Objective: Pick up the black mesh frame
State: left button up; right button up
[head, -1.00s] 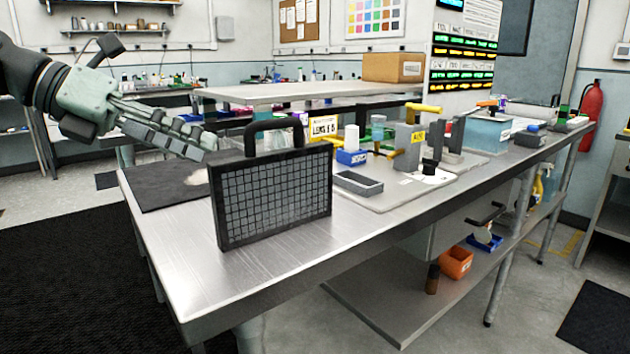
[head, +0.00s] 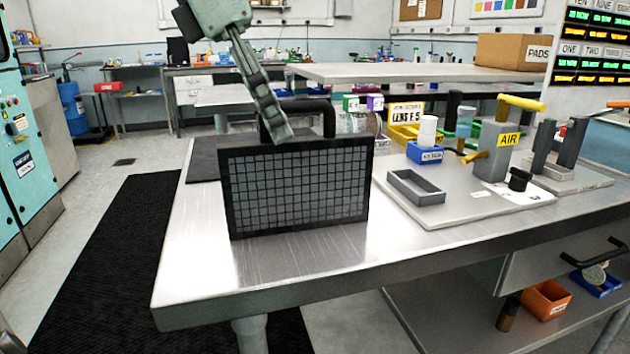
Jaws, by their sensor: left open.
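The black mesh frame (head: 297,187) stands upright near the front left of the steel bench, its grid face toward me. Its black handle (head: 304,106) rises from the top edge. My left gripper (head: 277,128) comes down from above, with its fingertips beside the left part of the handle, just above the frame's top edge. The gripper is open. I cannot tell whether a finger touches the handle or only overlaps it in the picture. My right gripper is not in view.
The steel bench (head: 200,260) is clear in front of the frame. A dark mat (head: 204,160) lies behind it. To the right are a grey tray (head: 416,187), a blue bin (head: 424,153) and a grey block marked AIR (head: 494,152). A yellow-framed sign (head: 405,117) stands behind.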

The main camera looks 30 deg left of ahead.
aim_at(299, 169)
pick_arm(q)
jog(key=x, duration=0.7)
jog(key=shift+s+d, duration=0.2)
jog(key=shift+c, duration=0.6)
grip_shut()
